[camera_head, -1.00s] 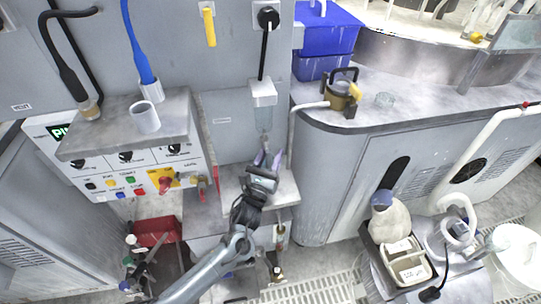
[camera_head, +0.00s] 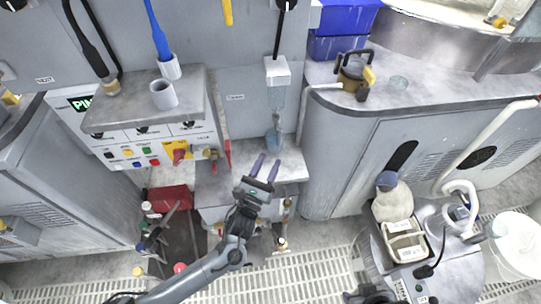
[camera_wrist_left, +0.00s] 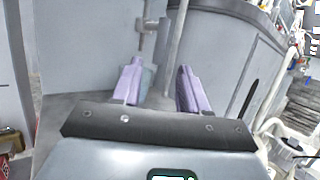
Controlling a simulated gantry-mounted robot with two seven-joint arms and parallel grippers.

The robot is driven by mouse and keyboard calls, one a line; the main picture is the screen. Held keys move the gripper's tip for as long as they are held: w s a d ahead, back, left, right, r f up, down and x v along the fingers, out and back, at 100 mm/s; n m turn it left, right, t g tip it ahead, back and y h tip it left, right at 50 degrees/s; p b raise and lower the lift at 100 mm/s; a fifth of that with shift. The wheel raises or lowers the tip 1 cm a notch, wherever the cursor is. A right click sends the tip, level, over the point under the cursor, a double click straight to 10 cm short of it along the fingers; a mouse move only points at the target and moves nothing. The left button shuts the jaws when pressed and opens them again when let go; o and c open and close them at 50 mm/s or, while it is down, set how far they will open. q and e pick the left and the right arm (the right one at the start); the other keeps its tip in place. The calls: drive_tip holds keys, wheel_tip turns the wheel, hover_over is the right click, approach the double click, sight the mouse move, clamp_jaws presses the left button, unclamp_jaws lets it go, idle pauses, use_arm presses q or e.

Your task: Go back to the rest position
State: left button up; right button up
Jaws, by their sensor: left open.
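My left gripper (camera_head: 266,164) is open and empty, over the front of the small grey shelf (camera_head: 290,168). Its two purple fingers are spread apart, and they show in the left wrist view (camera_wrist_left: 160,84). A clear bluish cup (camera_head: 273,139) stands on the shelf beyond the fingertips, under a wall dispenser (camera_head: 277,72). In the wrist view the cup is partly hidden behind the left finger. A dark shape at the bottom edge of the head view may be part of my right gripper; its jaws cannot be made out.
A control box (camera_head: 150,140) with knobs and buttons is left of the shelf, with a grey cup (camera_head: 163,94) on top. The rounded grey cabinet (camera_head: 345,165) stands close on the right. A cart (camera_head: 465,265) with a bottle is at lower right.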

idle(0.4)
use_arm(q)
drive_tip(key=s+a+f+n+g+y+p, duration=0.25)
drive_tip(key=s+f+n+y+p, duration=0.35)
drive_tip(key=s, duration=0.7)
drive_tip(key=s+a+r+n+g+y+p, duration=0.1)
drive_tip(key=s+a+r+n+g, duration=0.1)
drive_tip(key=s+a+n+g, duration=0.65)
drive_tip(key=s+a+r+n+g+p, duration=0.1)
drive_tip(key=s+a+r+n+p, duration=0.3)
drive_tip(key=n, duration=0.9)
drive_tip(key=s+a+r+n+g+y+b, duration=0.1)
drive_tip(key=s+a+n+g, duration=0.35)
drive_tip(key=s+n, duration=0.5)
wheel_tip(320, 180, up, 38)
drive_tip(key=w+n+p, duration=0.1)
drive_tip(key=p, duration=3.7)
drive_tip(key=shift+w, duration=0.25)
